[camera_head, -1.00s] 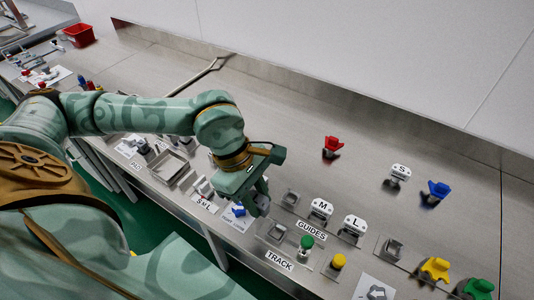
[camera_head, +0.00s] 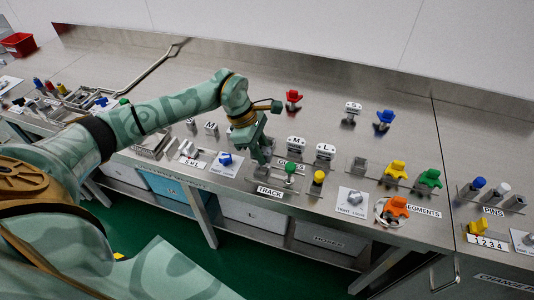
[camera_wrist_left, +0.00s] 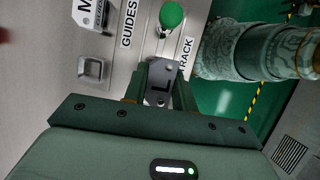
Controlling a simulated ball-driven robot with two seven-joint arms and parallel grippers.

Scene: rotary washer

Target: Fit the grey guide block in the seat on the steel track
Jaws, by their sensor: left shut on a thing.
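My left gripper (camera_head: 262,158) points down over the left part of the steel track, just behind the TRACK label (camera_head: 270,191). In the left wrist view its fingers (camera_wrist_left: 160,88) are shut on the grey guide block (camera_wrist_left: 158,80), which shows a dark L-shaped mark. The gripper and block cover the track seat there, so I cannot tell whether the block is in it or above it. A green-topped peg (camera_head: 290,169) stands just right of the gripper; it also shows in the left wrist view (camera_wrist_left: 171,15). My right gripper is not in view.
White guides marked M (camera_head: 296,144) and L (camera_head: 325,151) stand close behind. A yellow-topped peg (camera_head: 319,177) stands farther right. An empty square seat (camera_wrist_left: 93,69) shows left of the fingers in the wrist view. The bench behind the guides is mostly clear.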

